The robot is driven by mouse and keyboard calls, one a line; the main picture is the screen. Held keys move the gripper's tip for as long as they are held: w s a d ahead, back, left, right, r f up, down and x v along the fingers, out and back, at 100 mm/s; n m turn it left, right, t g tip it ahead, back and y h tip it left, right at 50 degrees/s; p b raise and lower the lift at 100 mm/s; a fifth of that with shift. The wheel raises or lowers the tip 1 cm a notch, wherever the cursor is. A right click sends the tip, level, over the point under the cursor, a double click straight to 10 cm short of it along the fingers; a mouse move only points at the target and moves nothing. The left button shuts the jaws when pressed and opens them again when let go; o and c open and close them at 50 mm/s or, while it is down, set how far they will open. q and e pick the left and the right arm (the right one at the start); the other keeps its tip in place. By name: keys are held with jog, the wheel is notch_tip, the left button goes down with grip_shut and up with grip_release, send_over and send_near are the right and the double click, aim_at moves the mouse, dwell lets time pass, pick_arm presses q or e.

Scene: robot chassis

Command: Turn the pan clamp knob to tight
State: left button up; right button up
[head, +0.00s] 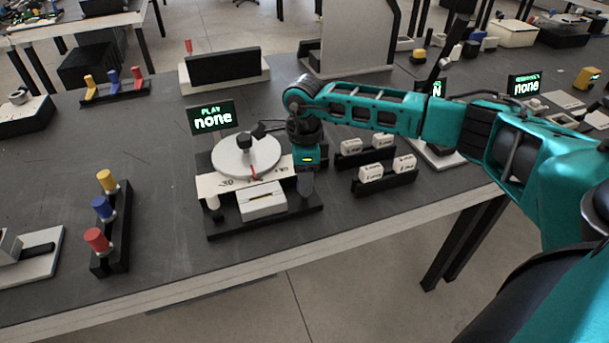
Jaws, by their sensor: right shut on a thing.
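The pan device stands on a black base (282,222) on the table, with a round white disc (232,157) bearing a red pointer. A white scale plate below the disc reads -30 at its left. My right gripper (305,185) points down at the device's right front corner, beside the scale plate. Its fingers are closed around the pan clamp knob there, which they mostly hide; its turn position cannot be read. My left gripper is out of view.
A display (212,117) reading "PLAY none" stands behind the device. White labelled blocks (371,172) sit in black holders to the right. A rack of coloured pegs (119,225) stands to the left. The table's front edge is close below the device.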

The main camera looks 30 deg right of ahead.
jog(key=shift+d+m, duration=0.1)
jog(key=shift+m, duration=0.5)
jog(key=o, duration=1)
jog(key=shift+o, duration=0.2)
notch_tip(320, 180, up, 13)
dwell(0.4)
